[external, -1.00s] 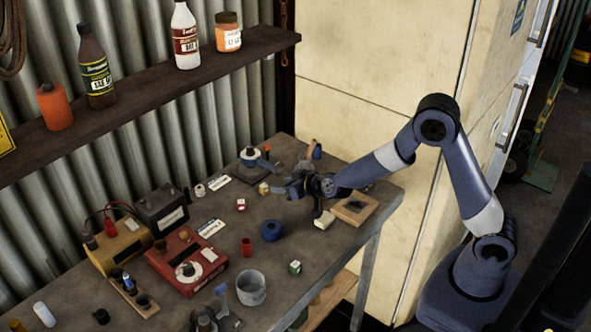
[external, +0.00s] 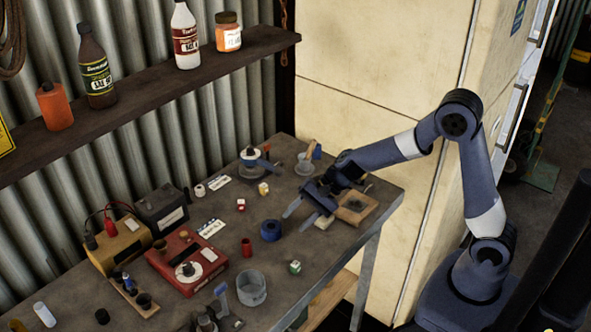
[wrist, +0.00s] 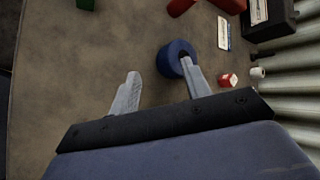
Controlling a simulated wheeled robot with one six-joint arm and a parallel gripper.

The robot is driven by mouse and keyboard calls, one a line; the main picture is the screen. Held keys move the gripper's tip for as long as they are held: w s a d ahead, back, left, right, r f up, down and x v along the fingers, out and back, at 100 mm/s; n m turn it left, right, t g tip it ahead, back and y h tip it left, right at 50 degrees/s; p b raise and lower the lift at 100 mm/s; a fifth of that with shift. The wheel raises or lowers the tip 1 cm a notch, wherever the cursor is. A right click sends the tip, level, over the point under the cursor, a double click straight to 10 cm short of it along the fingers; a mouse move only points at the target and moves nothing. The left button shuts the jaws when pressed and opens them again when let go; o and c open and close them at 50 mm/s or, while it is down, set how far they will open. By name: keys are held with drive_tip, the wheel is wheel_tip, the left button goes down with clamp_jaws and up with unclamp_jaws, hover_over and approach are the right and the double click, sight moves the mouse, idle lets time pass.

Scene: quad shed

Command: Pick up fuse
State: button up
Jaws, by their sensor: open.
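My gripper (external: 296,220) is open and empty above the right part of the workbench, its fingers pointing down-left. In the wrist view my gripper (wrist: 160,67) has its two fingers spread wide, the right one overlapping a blue ring (wrist: 177,58). The blue ring (external: 271,230) lies just left of the fingertips in the external view. I cannot tell for certain which small piece is the fuse. Candidates are a small yellowish block (external: 263,189), a red-and-white block (external: 241,205), a white cylinder (external: 200,191) and a green-and-white block (external: 295,267).
A grey metal cup (external: 251,288), a red cylinder (external: 246,247), a red box (external: 190,275) and a black battery (external: 162,210) stand on the bench. Corrugated wall behind; shelf above left.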

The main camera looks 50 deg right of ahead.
drive_tip(key=s+a+r+m+g+y, duration=0.2)
drive_tip(key=s+r+m+g+y, duration=0.35)
drive_tip(key=s, duration=0.25)
approach(291, 276)
drive_tip(key=r, duration=0.2)
drive_tip(key=d+r+t, duration=0.1)
drive_tip(key=shift+s+m+b, duration=0.35)
drive_tip(key=shift+a+f, duration=0.1)
drive_tip(key=shift+f, duration=0.15)
drive_tip(key=x, duration=0.5)
drive_tip(key=shift+s+a+f+p, duration=0.1)
drive_tip(key=shift+f+p, duration=0.05)
drive_tip(key=shift+p, duration=0.15)
drive_tip(key=p+x, duration=0.1)
drive_tip(key=x, duration=0.3)
drive_tip(key=shift+a, duration=0.15)
drive_tip(key=shift+a+f, duration=0.1)
drive_tip(key=shift+a, duration=0.45)
drive_tip(key=shift+c, duration=0.3)
